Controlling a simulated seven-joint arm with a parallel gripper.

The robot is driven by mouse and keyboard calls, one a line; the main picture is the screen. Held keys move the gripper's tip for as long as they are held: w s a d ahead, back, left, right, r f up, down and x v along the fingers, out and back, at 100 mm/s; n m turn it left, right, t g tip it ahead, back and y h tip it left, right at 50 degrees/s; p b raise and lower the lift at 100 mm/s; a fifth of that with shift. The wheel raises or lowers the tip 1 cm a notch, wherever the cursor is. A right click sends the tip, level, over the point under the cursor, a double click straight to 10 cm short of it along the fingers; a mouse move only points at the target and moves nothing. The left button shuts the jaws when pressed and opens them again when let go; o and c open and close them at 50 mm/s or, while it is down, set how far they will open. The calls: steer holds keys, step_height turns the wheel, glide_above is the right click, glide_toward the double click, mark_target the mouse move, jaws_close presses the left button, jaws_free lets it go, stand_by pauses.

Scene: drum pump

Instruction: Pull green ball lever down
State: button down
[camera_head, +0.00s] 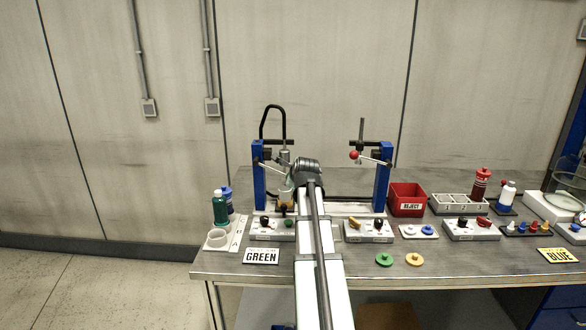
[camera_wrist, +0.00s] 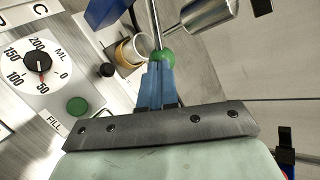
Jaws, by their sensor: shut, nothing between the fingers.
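The green ball (camera_wrist: 164,56) sits at the end of a thin metal lever rod (camera_wrist: 155,22) in the wrist view. My gripper (camera_wrist: 156,68) is shut, with its blue fingers together and nothing between them. Its fingertips are right at the green ball and partly overlap it in the picture; I cannot tell whether they touch. In the head view my arm reaches to the left blue pump stand (camera_head: 259,176) and hides the green ball.
A dial panel with a green FILL button (camera_wrist: 77,105) is at left in the wrist view. A small cup (camera_wrist: 130,50) stands near the ball, below a metal nozzle (camera_wrist: 208,14). In the head view a red-ball lever (camera_head: 354,155) is on the right stand, beside a red reject bin (camera_head: 407,196).

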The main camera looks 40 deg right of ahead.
steer(key=shift+w+a+f+m+t+y, duration=0.15)
steer(key=shift+f+m+t, duration=0.15)
steer(key=shift+f, duration=0.25)
steer(key=shift+w+a+f+m+t+y, duration=0.1)
steer(key=shift+w+f+m+t+y, duration=0.15)
steer(key=shift+f, duration=0.3)
steer(key=shift+s+r, duration=0.1)
steer(key=shift+r, duration=0.1)
steer(key=shift+r, duration=0.6)
steer(key=v, duration=1.4)
steer(key=shift+a, duration=0.15)
